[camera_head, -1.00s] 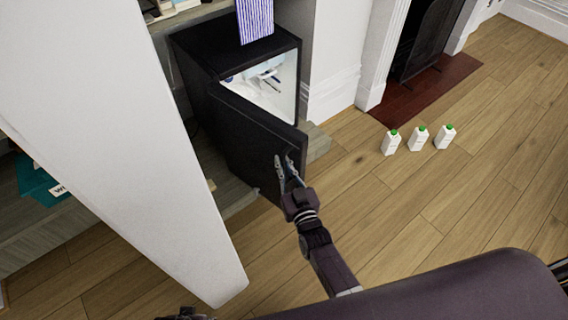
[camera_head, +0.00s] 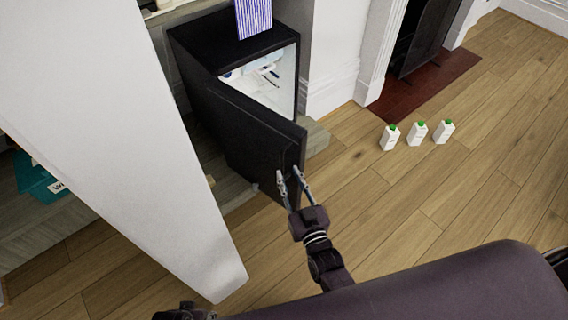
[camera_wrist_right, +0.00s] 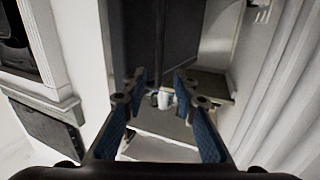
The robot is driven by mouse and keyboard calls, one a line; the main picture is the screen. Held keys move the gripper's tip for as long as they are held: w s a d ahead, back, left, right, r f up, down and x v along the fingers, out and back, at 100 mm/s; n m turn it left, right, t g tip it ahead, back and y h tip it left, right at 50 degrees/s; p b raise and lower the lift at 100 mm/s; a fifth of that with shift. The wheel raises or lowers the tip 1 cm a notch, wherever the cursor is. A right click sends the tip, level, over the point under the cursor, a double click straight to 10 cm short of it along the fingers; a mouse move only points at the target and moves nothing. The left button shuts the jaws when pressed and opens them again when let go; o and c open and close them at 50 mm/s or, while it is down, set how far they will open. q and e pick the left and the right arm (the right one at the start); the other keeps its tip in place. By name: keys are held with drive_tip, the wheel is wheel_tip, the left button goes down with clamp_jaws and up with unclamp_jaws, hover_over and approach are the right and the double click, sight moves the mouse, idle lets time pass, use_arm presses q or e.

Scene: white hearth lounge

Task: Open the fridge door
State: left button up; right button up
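The black fridge (camera_head: 187,40) stands at upper centre in the head view. Its door (camera_head: 245,130) is ajar, and the white interior (camera_head: 275,82) shows through the gap. My right gripper (camera_head: 288,174) is at the door's free edge, near its outer face. I cannot tell if a fingertip touches the door. In the right wrist view the fingers (camera_wrist_right: 157,88) are apart, with a dark upright edge beyond them. My left gripper is not clearly in view.
A large white panel (camera_head: 110,130) stands left of the fridge. Three white cartons with green caps (camera_head: 416,134) stand on the wooden floor at right. A striped box (camera_head: 254,18) is on the fridge. Floor (camera_head: 380,210) in front of the door is clear.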

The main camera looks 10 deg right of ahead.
drive_tip(key=s, duration=0.4)
drive_tip(key=shift+s+d, duration=0.25)
drive_tip(key=shift+s, duration=0.15)
drive_tip(key=shift+c, duration=0.6)
